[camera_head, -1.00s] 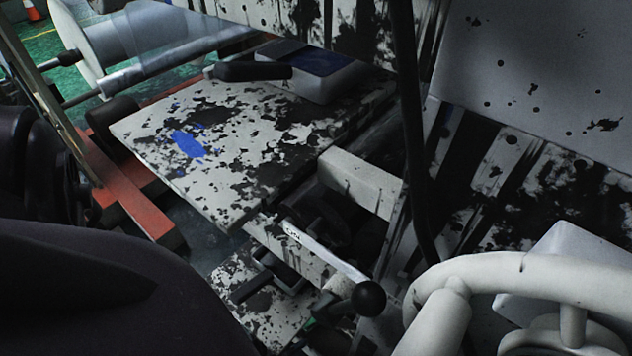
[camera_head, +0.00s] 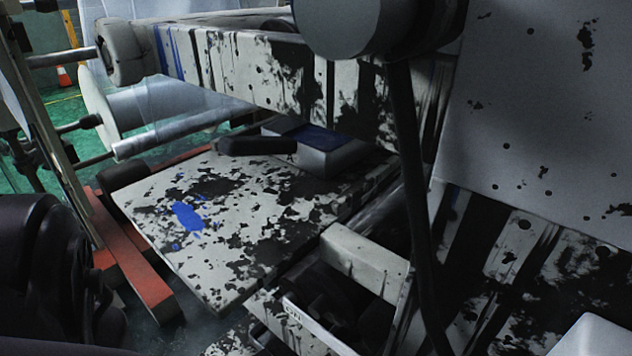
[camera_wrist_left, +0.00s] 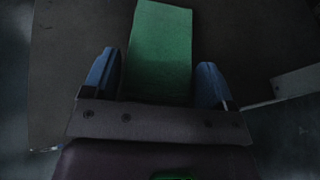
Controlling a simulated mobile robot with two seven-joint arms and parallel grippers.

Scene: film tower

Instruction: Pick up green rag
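The green rag (camera_wrist_left: 160,50) shows in the left wrist view as a flat, pale-edged green rectangle over a dark surface. My left gripper (camera_wrist_left: 157,66) has its two blue fingers spread apart, one on each side of the rag. A dark gap shows between each finger and the rag's sides. The near end of the rag is close to the gripper's palm; I cannot tell whether they touch. The rag does not show in the head view. My right gripper is in neither view.
A paint-splattered platform (camera_head: 165,235) fills the middle of the head view, with a blue-topped box (camera_head: 335,158) and a black handle (camera_head: 255,146) at its back. A splattered beam (camera_head: 230,60) crosses above. A dark vertical pole (camera_head: 412,200) stands right of the platform.

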